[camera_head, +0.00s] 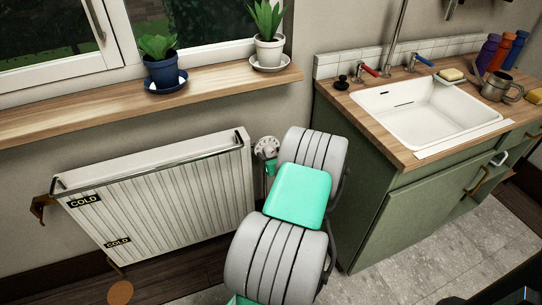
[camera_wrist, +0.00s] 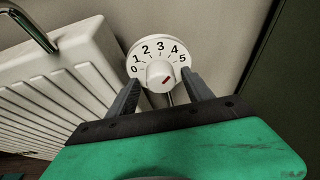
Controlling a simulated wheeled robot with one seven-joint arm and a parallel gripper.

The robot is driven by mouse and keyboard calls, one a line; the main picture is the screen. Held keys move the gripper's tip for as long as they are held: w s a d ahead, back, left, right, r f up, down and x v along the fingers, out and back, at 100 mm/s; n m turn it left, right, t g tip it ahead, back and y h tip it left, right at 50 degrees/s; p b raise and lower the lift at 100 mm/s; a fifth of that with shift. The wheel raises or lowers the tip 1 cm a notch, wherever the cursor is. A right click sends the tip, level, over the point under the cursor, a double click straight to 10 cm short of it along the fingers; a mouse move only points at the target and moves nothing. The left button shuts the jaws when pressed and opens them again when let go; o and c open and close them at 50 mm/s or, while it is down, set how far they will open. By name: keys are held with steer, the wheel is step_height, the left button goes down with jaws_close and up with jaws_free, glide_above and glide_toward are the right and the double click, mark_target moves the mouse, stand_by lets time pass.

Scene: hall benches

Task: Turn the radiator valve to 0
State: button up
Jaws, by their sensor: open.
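The radiator valve (camera_head: 266,147) is a round white dial at the right end of the white radiator (camera_head: 165,195). In the wrist view the valve dial (camera_wrist: 158,52) shows black numbers 0 to 5 in an arc, 0 at left and 5 at right. My gripper (camera_wrist: 160,79) is open, with one dark finger on each side of the knob's lower part. I cannot tell whether the fingers touch it. In the head view my arm mostly hides the gripper.
A wooden sill (camera_head: 215,80) above the radiator holds two potted plants (camera_head: 162,68) on saucers. A green sink cabinet (camera_head: 400,205) stands close to the right of my arm. The radiator bears "COLD" labels (camera_head: 85,201). Bare wall lies behind the valve.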

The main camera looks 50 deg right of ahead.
steer(key=shift+c, duration=0.3)
jaws_close()
stand_by(0.4)
